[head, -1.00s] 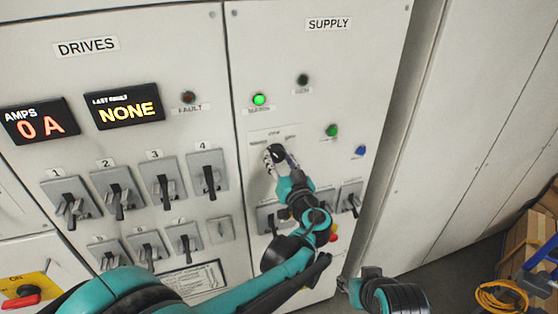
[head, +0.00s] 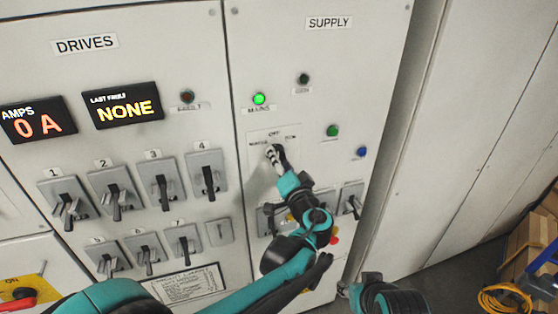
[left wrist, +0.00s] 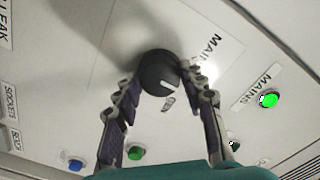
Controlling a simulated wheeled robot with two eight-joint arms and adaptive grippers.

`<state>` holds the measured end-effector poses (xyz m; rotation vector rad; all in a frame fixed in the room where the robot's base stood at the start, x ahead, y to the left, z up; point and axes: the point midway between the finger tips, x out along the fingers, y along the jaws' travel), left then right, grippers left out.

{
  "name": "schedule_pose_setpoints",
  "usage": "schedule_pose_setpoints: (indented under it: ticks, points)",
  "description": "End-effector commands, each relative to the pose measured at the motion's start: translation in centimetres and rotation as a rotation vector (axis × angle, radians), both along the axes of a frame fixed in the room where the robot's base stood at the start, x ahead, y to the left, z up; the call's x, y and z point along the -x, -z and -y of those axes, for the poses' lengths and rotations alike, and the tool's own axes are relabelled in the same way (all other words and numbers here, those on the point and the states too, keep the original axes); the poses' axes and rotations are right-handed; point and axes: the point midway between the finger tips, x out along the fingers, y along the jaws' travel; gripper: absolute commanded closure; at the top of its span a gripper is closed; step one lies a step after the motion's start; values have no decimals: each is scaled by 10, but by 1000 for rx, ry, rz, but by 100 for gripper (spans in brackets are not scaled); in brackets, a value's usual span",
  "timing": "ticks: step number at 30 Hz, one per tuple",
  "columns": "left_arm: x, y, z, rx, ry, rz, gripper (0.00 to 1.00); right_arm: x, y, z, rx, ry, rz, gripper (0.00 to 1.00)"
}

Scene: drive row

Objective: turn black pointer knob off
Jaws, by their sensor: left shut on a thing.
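The round black pointer knob (left wrist: 158,72) with a white pointer mark sits on the supply panel (head: 385,30). In the left wrist view its mark points down and slightly right, towards a small, unreadable label. My left gripper (head: 275,155) is at the knob below the OFF label in the head view, hiding most of it. In the left wrist view the two fingers of the left gripper (left wrist: 160,90) stand one on each side of the knob, shut on it. My right gripper is not in view.
The MAINS lamp (head: 259,99) above the knob is lit green. A green button (head: 333,131) and a blue button (head: 361,152) are to the right. Lever switches (head: 351,199) sit below, and the drives panel (head: 200,60) is to the left. A yellow cable coil (head: 503,298) lies lower right.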

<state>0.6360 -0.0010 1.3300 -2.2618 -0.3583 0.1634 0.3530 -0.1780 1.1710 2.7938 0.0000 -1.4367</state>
Motion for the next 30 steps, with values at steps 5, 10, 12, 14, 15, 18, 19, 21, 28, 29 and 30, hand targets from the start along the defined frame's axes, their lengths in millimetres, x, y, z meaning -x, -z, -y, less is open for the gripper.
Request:
schedule_pose_setpoints:
  ticks: [5,10,12,14,15,18,19,21,28,29,30]
  points:
    - [0,0,0,-15,0,-5,88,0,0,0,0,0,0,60]
    - [0,0,0,-16,1,-5,88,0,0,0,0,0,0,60]
    - [0,0,0,-16,1,-5,88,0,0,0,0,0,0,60]
    - [0,0,0,-16,1,-5,88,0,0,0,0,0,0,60]
    - [0,0,0,-16,1,-5,57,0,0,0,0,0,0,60]
    - [0,0,0,-15,1,-4,39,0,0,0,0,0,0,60]
    - [0,0,0,-15,0,-5,39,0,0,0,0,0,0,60]
    - [0,0,0,-15,0,-5,39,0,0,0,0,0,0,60]
    - [4,0,2,-15,1,-5,39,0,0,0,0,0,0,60]
    - [6,0,3,-15,1,-5,39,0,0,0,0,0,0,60]
    - [11,0,4,-15,1,-5,39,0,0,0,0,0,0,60]
